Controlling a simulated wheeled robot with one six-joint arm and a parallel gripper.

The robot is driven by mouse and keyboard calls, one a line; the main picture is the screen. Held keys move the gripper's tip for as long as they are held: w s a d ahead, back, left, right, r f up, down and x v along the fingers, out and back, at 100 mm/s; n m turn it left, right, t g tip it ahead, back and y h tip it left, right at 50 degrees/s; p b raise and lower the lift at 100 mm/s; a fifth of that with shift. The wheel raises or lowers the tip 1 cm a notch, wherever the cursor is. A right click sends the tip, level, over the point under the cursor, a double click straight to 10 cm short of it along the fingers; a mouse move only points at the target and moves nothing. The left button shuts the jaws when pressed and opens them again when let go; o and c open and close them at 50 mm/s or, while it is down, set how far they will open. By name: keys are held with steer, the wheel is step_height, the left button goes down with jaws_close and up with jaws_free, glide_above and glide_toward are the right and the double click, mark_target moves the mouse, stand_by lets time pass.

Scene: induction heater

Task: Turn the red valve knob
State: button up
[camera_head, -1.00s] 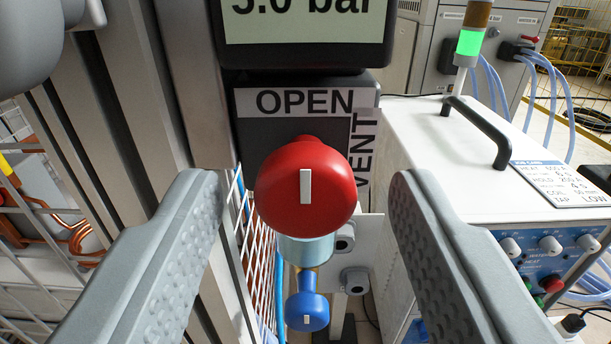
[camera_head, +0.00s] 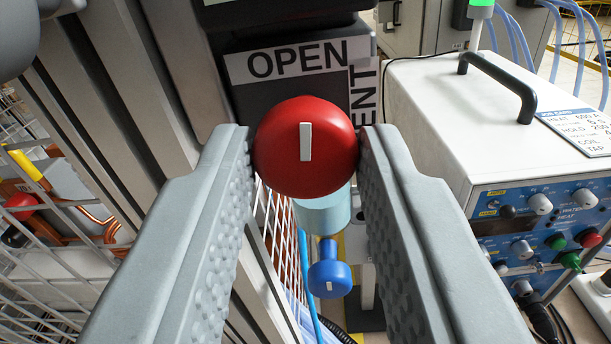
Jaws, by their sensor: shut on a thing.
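The red valve knob (camera_head: 307,160) is round, with a white mark that stands upright on its face. It sits in front of a dark panel with an OPEN label (camera_head: 287,61) above it and a partly hidden VENT label (camera_head: 364,97) to its right. My gripper (camera_head: 306,150) is shut on the red knob, with one grey finger against its left side and one against its right. A pale blue cylinder (camera_head: 323,210) and a smaller blue knob (camera_head: 330,276) with a white mark show below the red knob.
A white cabinet (camera_head: 430,110) with a dark handle (camera_head: 505,82) and a blue control panel (camera_head: 545,235) stands close on the right. Metal posts (camera_head: 125,100) and a white wire mesh fence (camera_head: 280,225) are close on the left.

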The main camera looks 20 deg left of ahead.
steer(key=m, duration=1.2)
steer(key=shift+m, duration=2.2)
steer(key=shift+f, duration=0.1)
steer(key=o, duration=1)
steer(key=shift+c, duration=0.2)
steer(key=v, duration=1.7)
steer(key=shift+s, duration=0.25)
steer(key=shift+d, duration=0.1)
